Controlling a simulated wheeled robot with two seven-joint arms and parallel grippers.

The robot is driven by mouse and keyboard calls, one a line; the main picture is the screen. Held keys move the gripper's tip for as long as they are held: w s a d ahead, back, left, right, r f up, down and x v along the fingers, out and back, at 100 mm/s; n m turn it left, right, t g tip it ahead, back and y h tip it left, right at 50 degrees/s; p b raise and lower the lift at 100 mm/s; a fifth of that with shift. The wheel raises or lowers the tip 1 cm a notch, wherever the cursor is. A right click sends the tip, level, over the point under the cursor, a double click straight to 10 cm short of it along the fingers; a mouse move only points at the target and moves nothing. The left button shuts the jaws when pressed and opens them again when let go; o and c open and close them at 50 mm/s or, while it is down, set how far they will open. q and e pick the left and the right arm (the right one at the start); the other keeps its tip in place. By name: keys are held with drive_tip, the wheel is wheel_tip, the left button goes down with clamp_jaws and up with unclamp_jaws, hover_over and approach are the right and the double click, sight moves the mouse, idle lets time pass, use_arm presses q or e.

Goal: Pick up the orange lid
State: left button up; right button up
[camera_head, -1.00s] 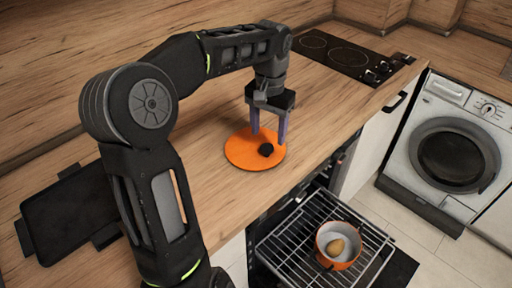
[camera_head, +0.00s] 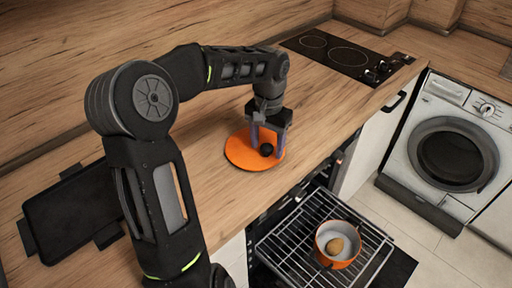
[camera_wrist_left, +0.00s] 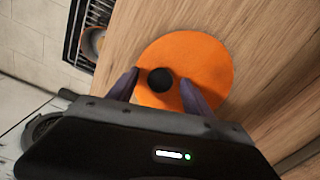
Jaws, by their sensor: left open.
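The orange lid (camera_head: 243,153) lies flat on the wooden countertop, a round disc with a black knob (camera_head: 266,150) at its middle. My left gripper (camera_head: 267,148) points down over the lid, its two purple-grey fingers open on either side of the knob. In the left wrist view the lid (camera_wrist_left: 205,60) fills the middle, and the knob (camera_wrist_left: 160,79) sits between the spread fingertips of the gripper (camera_wrist_left: 158,88). I cannot tell whether the fingertips touch the lid. My right gripper is not in view.
An orange pot (camera_head: 338,262) with a brown, egg-like item (camera_head: 335,246) inside stands on the pulled-out oven rack (camera_head: 285,245). A black hob (camera_head: 345,54) lies at the back. A dark tray-like object (camera_head: 72,208) is at the left. A washing machine (camera_head: 450,150) stands right.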

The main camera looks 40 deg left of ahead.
use_arm(q)
drive_tip(key=shift+c, duration=0.5)
clamp_jaws()
idle(0.3)
